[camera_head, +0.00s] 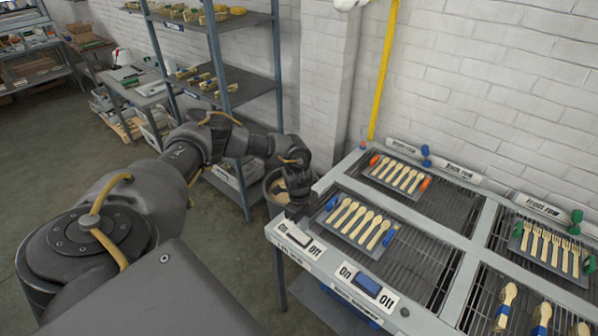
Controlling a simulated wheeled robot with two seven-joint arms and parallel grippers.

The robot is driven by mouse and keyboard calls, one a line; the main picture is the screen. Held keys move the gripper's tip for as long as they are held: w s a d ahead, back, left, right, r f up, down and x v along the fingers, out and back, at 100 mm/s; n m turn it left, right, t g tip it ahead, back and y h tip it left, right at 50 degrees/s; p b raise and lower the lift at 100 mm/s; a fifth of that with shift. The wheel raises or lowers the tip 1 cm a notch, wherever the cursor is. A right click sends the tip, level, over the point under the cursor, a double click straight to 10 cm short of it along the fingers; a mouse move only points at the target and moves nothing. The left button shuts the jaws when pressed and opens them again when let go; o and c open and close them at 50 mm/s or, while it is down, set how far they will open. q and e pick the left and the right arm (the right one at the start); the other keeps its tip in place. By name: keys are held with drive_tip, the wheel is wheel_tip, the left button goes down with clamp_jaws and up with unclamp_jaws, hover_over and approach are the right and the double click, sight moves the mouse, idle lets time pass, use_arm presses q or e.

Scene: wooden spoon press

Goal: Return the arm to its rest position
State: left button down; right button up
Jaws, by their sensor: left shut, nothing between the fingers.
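My left arm comes in from the left and reaches across to the press table. Its gripper (297,209) is shut and empty, at the table's left edge, just above the left On/Off switch (299,238). I cannot tell whether it touches the switch or the table. My right gripper is not in view.
The press table (447,325) holds trays of wooden spoons (358,224) and forks (548,247). A second On/Off switch (368,286) with a blue rocker is on its front edge. A bin (276,192) stands behind the gripper. Metal shelving (240,88) stands behind the arm.

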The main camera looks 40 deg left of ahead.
use_arm(q)
drive_tip(key=shift+r+p, duration=0.5)
drive_tip(key=shift+r, duration=0.4)
drive_tip(key=shift+f, duration=0.1)
